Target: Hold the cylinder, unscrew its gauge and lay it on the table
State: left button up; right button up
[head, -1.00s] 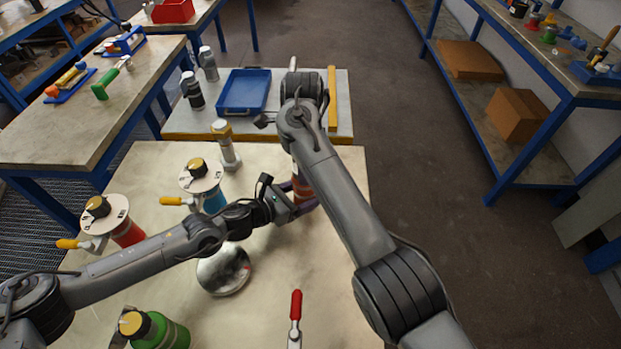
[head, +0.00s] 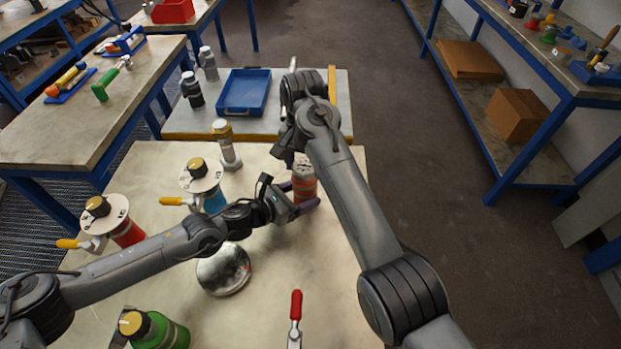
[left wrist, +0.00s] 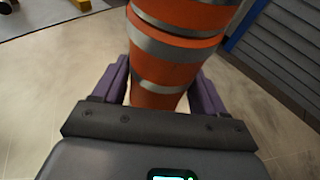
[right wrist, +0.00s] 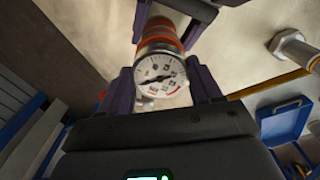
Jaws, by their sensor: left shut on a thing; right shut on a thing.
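The cylinder (head: 304,188) is orange-red with silver bands and stands near the right edge of the near table. My left gripper (head: 303,196) is shut around it from the left; the left wrist view also shows the banded cylinder (left wrist: 172,50) between purple fingers. The gauge (right wrist: 160,77) has a round white dial with a black needle and shows in the right wrist view. My right gripper (right wrist: 162,84) is shut on it, in line with the cylinder's top. I cannot tell whether the gauge still touches the cylinder. In the head view my right arm partly covers this area.
A red vessel (head: 128,233), a blue one (head: 214,201) and a green one (head: 168,334) stand on the near table. A silver dome (head: 224,272) and a red-handled clamp (head: 296,305) are closer. A blue tray (head: 236,109) lies behind. Bare tabletop (head: 265,300) shows between dome and clamp.

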dwell(0.3)
jog(key=n, duration=0.6)
jog(key=shift+n, duration=0.4)
jog(key=n, duration=0.7)
jog(key=shift+r, duration=0.1)
jog(key=o, duration=1.1)
jog(key=shift+o, duration=0.2)
